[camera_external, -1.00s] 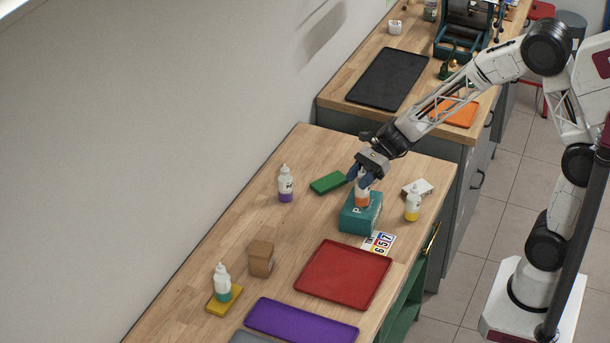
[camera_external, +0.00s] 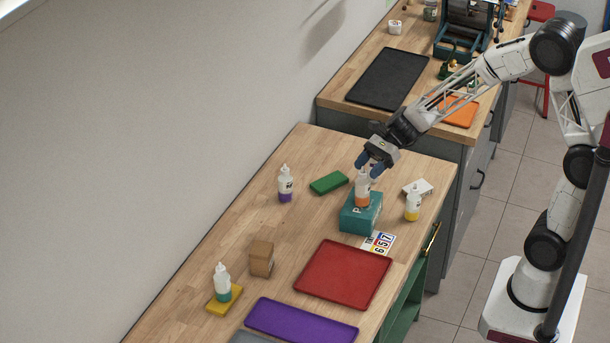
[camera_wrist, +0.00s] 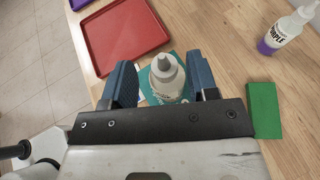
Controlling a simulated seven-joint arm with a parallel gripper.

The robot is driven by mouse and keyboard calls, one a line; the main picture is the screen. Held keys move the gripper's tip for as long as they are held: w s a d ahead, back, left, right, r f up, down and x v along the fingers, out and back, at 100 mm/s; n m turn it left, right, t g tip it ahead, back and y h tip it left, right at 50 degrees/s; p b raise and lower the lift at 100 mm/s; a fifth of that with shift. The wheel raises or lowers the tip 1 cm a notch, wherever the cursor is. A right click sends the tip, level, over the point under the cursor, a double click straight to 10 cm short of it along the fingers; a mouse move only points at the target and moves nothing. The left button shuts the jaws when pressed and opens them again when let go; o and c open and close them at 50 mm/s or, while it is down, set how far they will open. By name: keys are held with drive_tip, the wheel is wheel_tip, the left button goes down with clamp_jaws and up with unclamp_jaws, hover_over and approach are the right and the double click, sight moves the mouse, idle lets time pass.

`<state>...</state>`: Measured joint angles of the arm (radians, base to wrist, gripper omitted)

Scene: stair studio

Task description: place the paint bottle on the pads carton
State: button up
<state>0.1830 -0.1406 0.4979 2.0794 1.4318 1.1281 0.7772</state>
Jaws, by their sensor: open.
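A white paint bottle with an orange band (camera_external: 362,188) stands upright on top of the teal pads carton (camera_external: 352,222). My gripper (camera_external: 371,166) is open just above and behind the bottle, its fingers near the bottle's top. In the wrist view the bottle (camera_wrist: 166,80) stands between my two open finger pads, with gaps at its sides. A strip of the teal carton (camera_wrist: 148,88) shows around and under the bottle; the rest of it is hidden.
A green block (camera_external: 329,182) and a purple-banded bottle (camera_external: 285,184) are to the left. A yellow-banded bottle (camera_external: 412,203) and a small white box (camera_external: 424,187) are to the right. A red tray (camera_external: 343,274) lies in front, and a brown box (camera_external: 261,259) stands left of it.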

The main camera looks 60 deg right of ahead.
drive_tip(key=v, duration=0.7)
drive_tip(key=shift+d, duration=0.25)
drive_tip(key=shift+s+r, duration=0.1)
drive_tip(key=shift+s, duration=0.05)
idle(0.3)
drive_tip(key=s+a+r+n+g+h, duration=0.2)
drive_tip(key=s+n+h, duration=0.1)
drive_tip(key=s+n, duration=0.4)
drive_tip(key=s+a+r+n+g+h, duration=0.2)
drive_tip(key=s+a+n, duration=0.15)
drive_tip(key=s, duration=0.55)
drive_tip(key=s+d+r+n+t+h, duration=0.1)
drive_tip(key=s+d+r+n+h, duration=0.1)
drive_tip(key=s+d+n+h, duration=0.2)
drive_tip(key=s+n+h, duration=0.3)
drive_tip(key=s+n, duration=0.4)
drive_tip(key=s, duration=0.1)
drive_tip(key=shift+s+r+n+t, duration=0.3)
drive_tip(key=shift+s+n, duration=0.05)
drive_tip(key=shift+s, duration=0.05)
